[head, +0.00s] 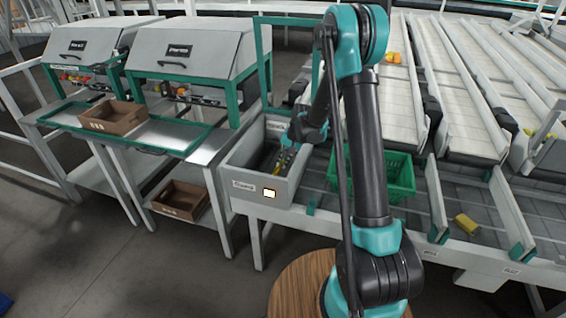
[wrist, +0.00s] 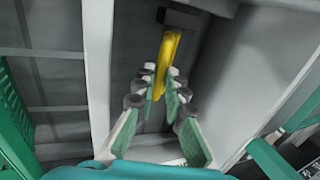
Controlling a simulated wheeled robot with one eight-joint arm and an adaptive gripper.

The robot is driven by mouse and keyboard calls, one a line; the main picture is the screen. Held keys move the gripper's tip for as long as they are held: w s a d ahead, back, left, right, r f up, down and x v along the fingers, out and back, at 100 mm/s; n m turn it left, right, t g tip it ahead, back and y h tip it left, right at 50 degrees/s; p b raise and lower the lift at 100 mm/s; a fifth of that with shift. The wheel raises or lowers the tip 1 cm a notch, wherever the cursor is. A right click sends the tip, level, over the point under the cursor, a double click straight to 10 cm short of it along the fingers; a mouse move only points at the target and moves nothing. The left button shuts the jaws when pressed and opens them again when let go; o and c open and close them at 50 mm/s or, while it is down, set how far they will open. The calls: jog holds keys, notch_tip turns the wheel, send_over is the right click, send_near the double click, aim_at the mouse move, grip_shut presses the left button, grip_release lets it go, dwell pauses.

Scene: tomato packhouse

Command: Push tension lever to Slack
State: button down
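The tension lever is a yellow bar (wrist: 168,52) inside a grey open-topped box (head: 237,188). It stands tilted in the wrist view, with its lower end between my fingers. My gripper (wrist: 162,82) reaches down into the box, and its teal fingers sit on either side of the lever. The fingers are apart. A narrow gap shows between the lever and the right finger; contact on the left side cannot be told. In the head view, my gripper (head: 286,158) is small and partly hidden by the box wall. The Slack mark cannot be read.
The box walls close in around my gripper. A green crate (head: 398,178) stands right of the box. A brown tray (head: 113,117) rests on the bench at left, another (head: 181,200) on the shelf below. A yellow block (head: 466,223) lies in the right channel.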

jog(key=shift+a, duration=0.1)
dwell(0.3)
jog(key=w+a+g+h, duration=0.1)
jog(key=w+a+h, duration=0.3)
jog(key=a, duration=0.9)
jog(key=shift+w+a+f, duration=0.2)
jog(key=shift+w+a, duration=0.1)
jog(key=shift+a, duration=0.1)
dwell(0.3)
jog(key=c, duration=2.1)
grip_release()
jog(key=o, duration=0.6)
jog(key=shift+w+a+f, duration=0.2)
jog(key=shift+a+f, duration=0.1)
jog(key=shift+a, duration=0.05)
jog(key=shift+r, duration=0.1)
jog(key=shift+c, duration=0.2)
jog(key=shift+r, duration=0.1)
